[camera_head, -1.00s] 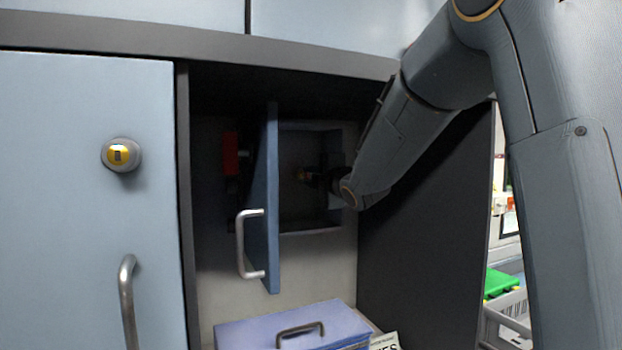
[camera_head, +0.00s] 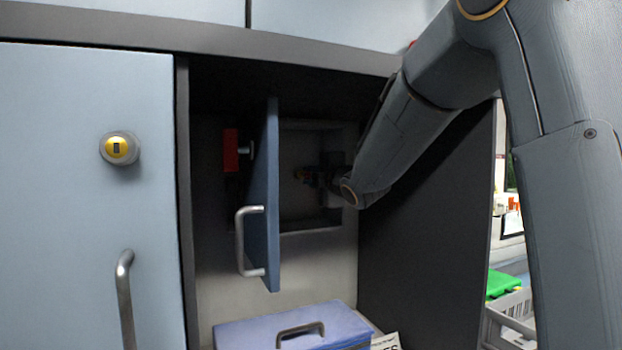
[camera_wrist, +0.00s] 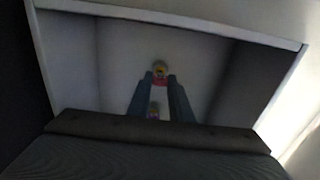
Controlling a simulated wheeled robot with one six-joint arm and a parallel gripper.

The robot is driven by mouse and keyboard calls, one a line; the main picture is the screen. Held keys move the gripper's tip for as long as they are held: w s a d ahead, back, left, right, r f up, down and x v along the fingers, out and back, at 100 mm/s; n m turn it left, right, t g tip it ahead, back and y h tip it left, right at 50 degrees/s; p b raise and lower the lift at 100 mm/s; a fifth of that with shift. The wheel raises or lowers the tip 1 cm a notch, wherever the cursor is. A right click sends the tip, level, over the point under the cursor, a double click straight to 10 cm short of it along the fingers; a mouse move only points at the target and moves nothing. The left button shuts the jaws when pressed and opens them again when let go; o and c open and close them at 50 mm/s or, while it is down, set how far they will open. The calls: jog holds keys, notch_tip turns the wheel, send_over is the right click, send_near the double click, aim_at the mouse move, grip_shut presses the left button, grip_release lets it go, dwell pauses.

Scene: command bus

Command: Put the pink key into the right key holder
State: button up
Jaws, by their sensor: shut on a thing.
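My gripper (camera_wrist: 158,86) is inside a small open recess (camera_head: 310,222) in the back wall, behind a blue door that stands open. In the wrist view its two dark fingers are shut on a small pinkish-red piece (camera_wrist: 159,81), which I take for the pink key. Just beyond the fingertips is a round yellowish key holder (camera_wrist: 159,68) on the recess's back wall. The key's tip is at or very near it; I cannot tell whether it is inserted. A small yellowish-purple thing (camera_wrist: 153,109) shows between the fingers. In the head view my gripper (camera_head: 316,177) is dark and partly hidden.
The open blue door (camera_head: 271,185) stands close left of my gripper. A red box (camera_head: 230,150) is on the wall behind it. A yellow keyhole lock (camera_head: 119,148) is on the left cabinet door (camera_head: 60,220). A blue-purple case (camera_head: 290,325) lies below.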

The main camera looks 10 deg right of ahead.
jog(key=shift+b+x, duration=0.85)
jog(key=shift+x, duration=0.3)
dwell(2.1)
jog(key=o, duration=1)
jog(key=shift+c, duration=0.2)
jog(key=shift+v, duration=1.45)
jog(key=v, duration=0.7)
dwell(0.5)
